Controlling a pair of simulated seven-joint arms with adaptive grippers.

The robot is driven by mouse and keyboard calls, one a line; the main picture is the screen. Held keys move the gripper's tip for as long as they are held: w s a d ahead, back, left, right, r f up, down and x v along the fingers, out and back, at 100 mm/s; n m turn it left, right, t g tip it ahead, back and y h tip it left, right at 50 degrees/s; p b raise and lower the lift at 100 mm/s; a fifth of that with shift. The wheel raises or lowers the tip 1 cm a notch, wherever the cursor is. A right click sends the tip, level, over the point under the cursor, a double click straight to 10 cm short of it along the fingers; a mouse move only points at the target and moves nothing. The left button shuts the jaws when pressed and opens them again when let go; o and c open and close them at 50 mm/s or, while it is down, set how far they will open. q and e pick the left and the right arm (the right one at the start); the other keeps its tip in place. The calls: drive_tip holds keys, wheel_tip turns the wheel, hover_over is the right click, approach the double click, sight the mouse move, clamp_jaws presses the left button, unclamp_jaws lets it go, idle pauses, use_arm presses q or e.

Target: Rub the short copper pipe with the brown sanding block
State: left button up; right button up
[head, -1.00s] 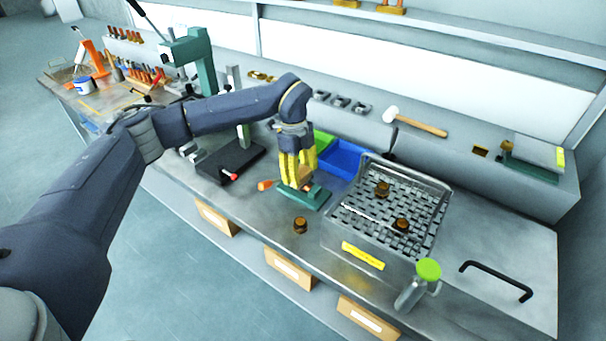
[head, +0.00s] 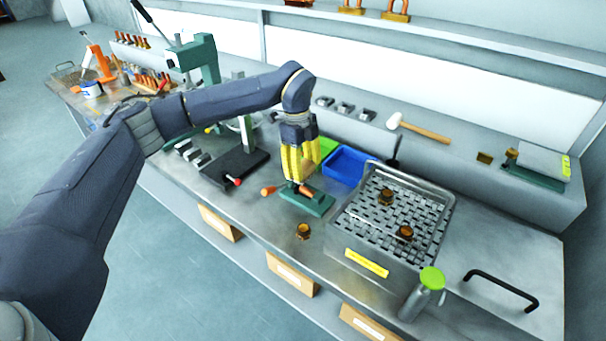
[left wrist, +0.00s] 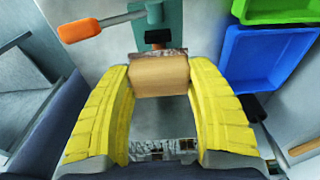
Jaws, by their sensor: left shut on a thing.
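My left gripper (head: 297,180) points down over a small green vise (head: 312,204) on the bench. Its yellow fingers are shut on the brown sanding block (left wrist: 160,76), seen between them in the left wrist view. The block has a tan body and a darker, rough edge. The green vise (left wrist: 157,20) shows just beyond the block, with an orange handle (left wrist: 80,29) at its left. Contact between block and pipe cannot be told. My right gripper is not in view.
A blue bin (head: 347,167) and a green bin (head: 327,147) stand behind the vise. A mesh-topped unit (head: 366,235) with two brown fittings is to its right. A loose brown fitting (head: 303,231) lies in front. A black-based press (head: 233,168) stands left.

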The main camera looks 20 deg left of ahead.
use_arm(q)
drive_tip(key=shift+r, duration=1.9)
